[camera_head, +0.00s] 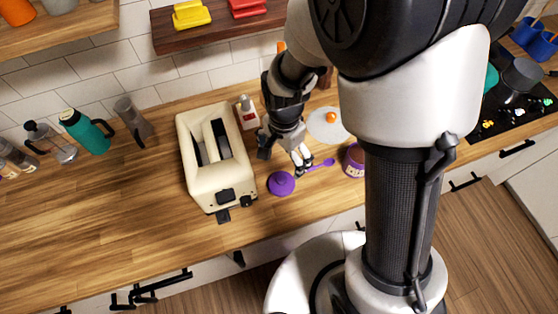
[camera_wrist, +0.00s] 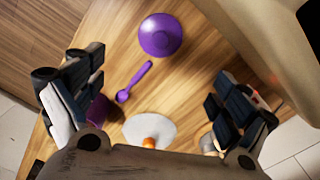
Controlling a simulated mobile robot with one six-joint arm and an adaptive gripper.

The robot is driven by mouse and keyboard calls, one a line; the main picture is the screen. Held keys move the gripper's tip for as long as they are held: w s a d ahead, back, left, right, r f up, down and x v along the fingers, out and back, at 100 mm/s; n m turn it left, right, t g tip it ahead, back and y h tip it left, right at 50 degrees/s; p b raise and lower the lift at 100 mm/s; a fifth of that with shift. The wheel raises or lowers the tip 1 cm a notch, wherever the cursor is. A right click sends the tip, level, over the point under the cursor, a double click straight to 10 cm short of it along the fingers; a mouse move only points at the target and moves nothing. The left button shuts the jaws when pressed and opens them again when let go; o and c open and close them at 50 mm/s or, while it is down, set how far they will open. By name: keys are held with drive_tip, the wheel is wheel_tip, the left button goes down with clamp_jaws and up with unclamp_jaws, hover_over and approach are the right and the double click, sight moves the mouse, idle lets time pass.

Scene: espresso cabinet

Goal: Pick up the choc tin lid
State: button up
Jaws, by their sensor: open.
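The purple choc tin lid (camera_head: 281,183) lies on the wooden counter just right of the toaster's front end. It is round with a small knob, and it also shows in the wrist view (camera_wrist: 160,36) at the top middle, beyond my fingertips. My gripper (camera_head: 302,164) is open and empty, above the counter and a little behind and right of the lid in the head view. In the wrist view its two fingers (camera_wrist: 160,92) stand wide apart. The purple tin (camera_head: 354,160) stands to the right, partly hidden by my arm.
A purple spoon (camera_head: 319,164) lies beside the lid. A cream toaster (camera_head: 216,160) stands close on the left. A white disc with an orange knob (camera_head: 328,124) and a small bottle (camera_head: 247,112) are behind. Counter in front of the lid is clear up to the edge.

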sight(282, 179)
wheel_tip(282, 179, down, 10)
drive_tip(key=shift+f+b, duration=0.1)
drive_tip(key=shift+b, duration=0.75)
wheel_tip(282, 179, down, 5)
drive_tip(key=shift+s+a+f+b, duration=0.1)
drive_tip(key=shift+s+a+b, duration=0.05)
drive_tip(key=shift+b, duration=0.35)
drive_tip(key=shift+c, duration=0.5)
drive_tip(key=c, duration=0.9)
drive_tip(key=shift+o, duration=0.2)
drive_tip(key=shift+r, duration=0.2)
